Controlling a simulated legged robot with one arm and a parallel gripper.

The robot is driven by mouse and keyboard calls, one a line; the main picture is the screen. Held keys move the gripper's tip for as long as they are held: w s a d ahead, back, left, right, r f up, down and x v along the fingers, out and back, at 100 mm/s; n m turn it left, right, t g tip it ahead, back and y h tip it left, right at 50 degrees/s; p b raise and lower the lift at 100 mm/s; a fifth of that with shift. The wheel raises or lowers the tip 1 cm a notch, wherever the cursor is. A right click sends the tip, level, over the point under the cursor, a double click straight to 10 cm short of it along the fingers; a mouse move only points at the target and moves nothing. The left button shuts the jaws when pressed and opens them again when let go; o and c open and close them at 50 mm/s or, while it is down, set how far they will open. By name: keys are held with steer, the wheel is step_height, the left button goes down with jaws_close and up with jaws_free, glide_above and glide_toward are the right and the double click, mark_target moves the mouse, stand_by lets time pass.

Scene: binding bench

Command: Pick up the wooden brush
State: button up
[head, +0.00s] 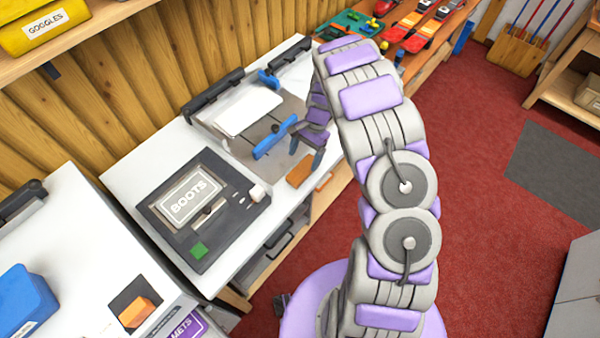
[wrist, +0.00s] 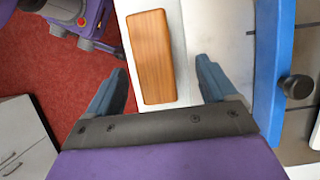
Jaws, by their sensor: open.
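The wooden brush is a brown block (head: 300,171) lying near the front edge of the white bench, beside the blue-handled device. In the wrist view the brush (wrist: 150,57) shows its plain wood-grained top, lying lengthwise ahead of my gripper; no bristles are visible. My gripper (head: 306,152) hangs above the bench close to the brush. In the wrist view its fingers (wrist: 162,78) are spread apart and empty, one to each side of the brush's near end. I see no contact with the brush.
A blue bar (wrist: 274,70) with a black knob (wrist: 297,86) stands to the right of my fingers. A label-printing machine marked BOOTS (head: 196,200) sits to the left on the bench. Red carpet (head: 470,200) lies beyond the bench's front edge.

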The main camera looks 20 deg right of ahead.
mark_target(304, 167)
steer(key=shift+s+d+f, duration=0.1)
steer(key=shift+d+f, duration=0.1)
steer(key=shift+d, duration=0.1)
steer(key=x, duration=0.1)
steer(key=b+x, duration=0.1)
steer(key=x, duration=0.2)
steer(key=shift+s+a+f, duration=0.2)
steer(key=shift+s+f, duration=0.1)
steer(key=shift+s, duration=0.05)
steer(key=shift+a, duration=0.35)
steer(key=shift+d+f, duration=0.1)
steer(key=shift+d, duration=0.55)
steer(key=shift+a+f, duration=0.15)
steer(key=shift+a, duration=0.2)
steer(key=shift+c, duration=0.2)
steer(key=shift+a, duration=0.15)
steer(key=c, duration=0.3)
steer(key=shift+d, duration=0.35)
steer(key=c, duration=0.6)
steer(key=shift+a, duration=0.1)
steer(key=shift+c, duration=0.9)
